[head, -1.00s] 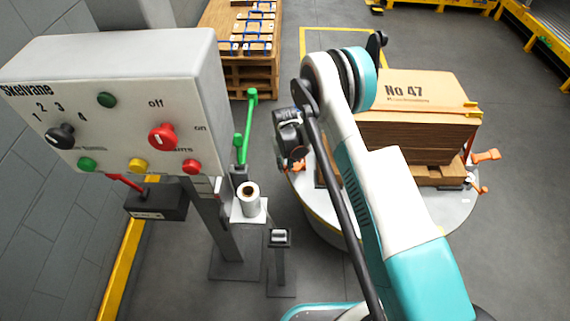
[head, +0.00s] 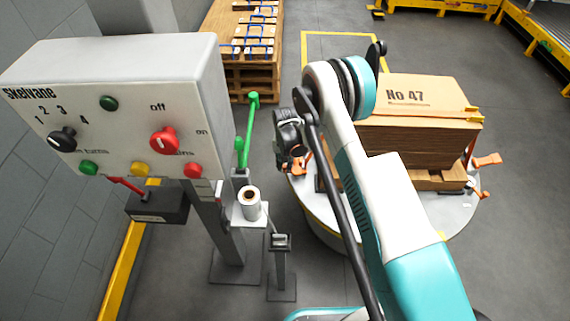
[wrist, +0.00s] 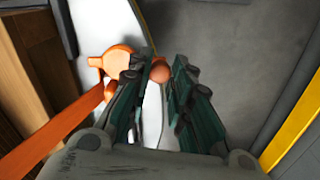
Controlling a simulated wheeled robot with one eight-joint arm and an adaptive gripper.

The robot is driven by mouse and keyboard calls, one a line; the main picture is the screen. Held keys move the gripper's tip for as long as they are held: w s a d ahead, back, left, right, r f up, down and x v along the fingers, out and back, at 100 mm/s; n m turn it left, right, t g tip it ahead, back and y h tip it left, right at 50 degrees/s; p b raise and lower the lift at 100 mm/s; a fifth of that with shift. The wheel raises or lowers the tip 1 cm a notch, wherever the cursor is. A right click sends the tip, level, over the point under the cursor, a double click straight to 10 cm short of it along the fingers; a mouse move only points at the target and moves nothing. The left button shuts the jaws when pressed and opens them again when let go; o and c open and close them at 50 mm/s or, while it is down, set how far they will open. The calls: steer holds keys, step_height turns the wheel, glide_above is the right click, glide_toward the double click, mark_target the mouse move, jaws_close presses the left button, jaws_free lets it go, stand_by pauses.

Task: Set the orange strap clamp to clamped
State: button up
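The orange strap clamp (wrist: 116,62) shows in the wrist view at the rim of the pale round platform, with an orange strap (wrist: 55,135) running to its lower left. Its round orange knob (wrist: 160,73) lies between the tips of my gripper (wrist: 160,70). The fingers stand close on either side of the knob; whether they press on it I cannot tell. In the head view my gripper (head: 294,155) is at the platform's left edge, with a bit of the orange clamp (head: 302,166) showing beside it. The rest of the clamp there is hidden by my gripper and arm.
A brown carton stack (head: 415,130) marked No 47 stands on the round platform (head: 315,222). More orange clamp parts (head: 487,160) are at its right. A control panel (head: 130,110), a green lever (head: 247,130) and a short post (head: 281,265) stand to the left.

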mark_target(285, 166)
steer(key=o, duration=0.3)
steer(key=shift+o, duration=0.2)
step_height(285, 166, up, 12)
stand_by(0.4)
stand_by(0.4)
